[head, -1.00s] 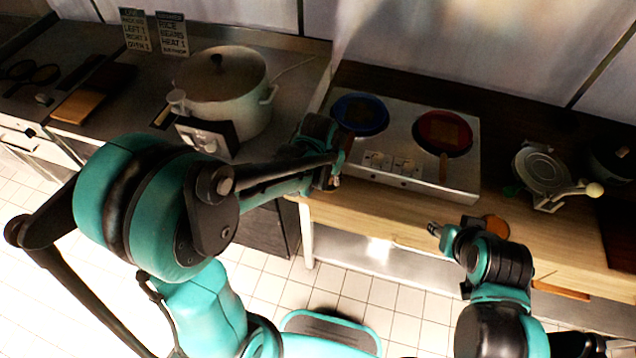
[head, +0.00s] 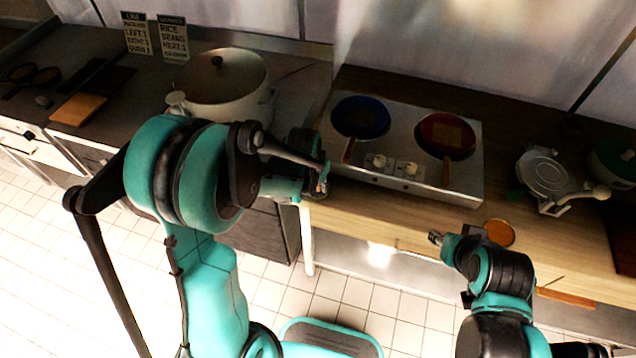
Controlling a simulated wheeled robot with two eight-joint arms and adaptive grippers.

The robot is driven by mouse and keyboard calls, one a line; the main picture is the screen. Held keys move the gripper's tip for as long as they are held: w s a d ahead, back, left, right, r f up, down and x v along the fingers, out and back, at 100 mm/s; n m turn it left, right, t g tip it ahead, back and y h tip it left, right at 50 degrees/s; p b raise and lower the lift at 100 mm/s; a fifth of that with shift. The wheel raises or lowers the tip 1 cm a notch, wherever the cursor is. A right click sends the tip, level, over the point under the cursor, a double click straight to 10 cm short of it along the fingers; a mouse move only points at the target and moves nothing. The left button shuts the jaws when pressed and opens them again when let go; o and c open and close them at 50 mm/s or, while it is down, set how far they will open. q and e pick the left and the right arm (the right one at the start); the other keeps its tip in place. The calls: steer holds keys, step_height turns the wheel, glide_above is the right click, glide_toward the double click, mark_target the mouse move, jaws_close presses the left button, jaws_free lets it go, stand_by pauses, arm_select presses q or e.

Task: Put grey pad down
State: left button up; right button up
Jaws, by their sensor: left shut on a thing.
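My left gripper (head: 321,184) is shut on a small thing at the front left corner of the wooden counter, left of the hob. The arm and fingers hide most of what it holds; this fits the grey pad, but its shape does not show clearly. My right gripper (head: 436,238) is at the counter's front edge, left of a round orange disc (head: 500,233). I cannot tell whether its fingers are open. A small dark patch lies behind the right wrist, too hidden to name.
A two-burner hob (head: 400,178) carries a blue pan (head: 360,117) and a red pan (head: 446,135). A large pale pot (head: 222,85) stands behind my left arm. A round metal press (head: 546,173) is at the right. The wooden counter (head: 375,208) is clear before the hob.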

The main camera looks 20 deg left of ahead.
arm_select(q)
steer(key=o, duration=1)
steer(key=shift+f, duration=0.15)
steer(key=shift+r, duration=0.2)
steer(key=d+p+v, duration=0.1)
steer(key=p+v, duration=0.2)
steer(key=v, duration=0.8)
steer(key=shift+s+a+r+n+t+y+p, duration=0.15)
steer(key=shift+s+a+r+n+t, duration=0.45)
steer(key=shift+s+r, duration=1.25)
steer(key=shift+s+a+r+n+t+y+p, duration=0.1)
steer(key=shift+s+a+r+n+t, duration=0.5)
steer(key=shift+s, duration=2.15)
steer(key=shift+s+a+r+n+t+y+p, duration=0.2)
steer(key=shift+s+r+t, duration=0.6)
steer(key=shift+s+r, duration=1.25)
steer(key=shift+s+f, duration=0.15)
steer(key=shift+f, duration=0.2)
